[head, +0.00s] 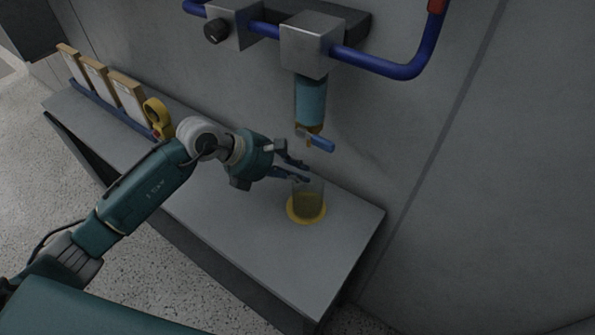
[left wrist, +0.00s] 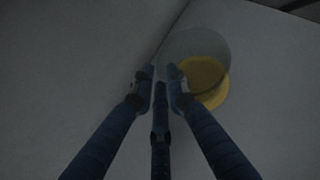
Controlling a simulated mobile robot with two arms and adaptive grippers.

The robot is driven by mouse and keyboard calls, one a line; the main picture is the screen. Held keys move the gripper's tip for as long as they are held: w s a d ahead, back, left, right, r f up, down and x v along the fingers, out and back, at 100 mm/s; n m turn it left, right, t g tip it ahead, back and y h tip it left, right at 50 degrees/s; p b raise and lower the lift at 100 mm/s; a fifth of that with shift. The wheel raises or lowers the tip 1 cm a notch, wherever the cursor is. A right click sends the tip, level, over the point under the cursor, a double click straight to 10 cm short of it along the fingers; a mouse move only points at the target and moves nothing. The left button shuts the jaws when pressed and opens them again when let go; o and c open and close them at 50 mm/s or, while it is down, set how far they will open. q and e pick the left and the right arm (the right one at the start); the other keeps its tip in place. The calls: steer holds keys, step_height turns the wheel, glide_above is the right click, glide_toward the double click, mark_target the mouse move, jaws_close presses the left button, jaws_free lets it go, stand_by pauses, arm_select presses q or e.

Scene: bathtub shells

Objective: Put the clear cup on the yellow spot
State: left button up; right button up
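The clear cup (head: 308,194) stands upright on the yellow spot (head: 294,212) near the right end of the grey bench. Its lower part looks yellowish; I cannot tell whether that is liquid or the spot showing through. The left wrist view shows the cup (left wrist: 187,42) over the spot (left wrist: 221,92), just beyond the fingers and to their right. My left gripper (head: 304,171) is at the upper left of the cup, its fingers apart and empty. Its fingertips (left wrist: 161,76) are not around the cup; I cannot tell whether they touch its rim. My right gripper is out of view.
A teal dispenser (head: 311,99) with a blue-handled tap (head: 318,142) hangs from the blue pipe above the cup. The bench front (head: 262,248) is clear.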

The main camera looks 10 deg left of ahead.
arm_select(q)
steer(key=shift+o, duration=0.8)
steer(key=shift+w+a, duration=0.1)
steer(key=shift+a, duration=0.05)
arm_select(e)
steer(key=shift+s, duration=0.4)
arm_select(q)
steer(key=b+v, duration=0.2)
steer(key=v, duration=1)
steer(key=shift+r+b, duration=0.3)
steer(key=shift+b, duration=0.1)
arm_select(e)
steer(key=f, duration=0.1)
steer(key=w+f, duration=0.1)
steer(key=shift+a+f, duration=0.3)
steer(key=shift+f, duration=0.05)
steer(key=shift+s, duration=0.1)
arm_select(q)
steer(key=shift+c, duration=0.5)
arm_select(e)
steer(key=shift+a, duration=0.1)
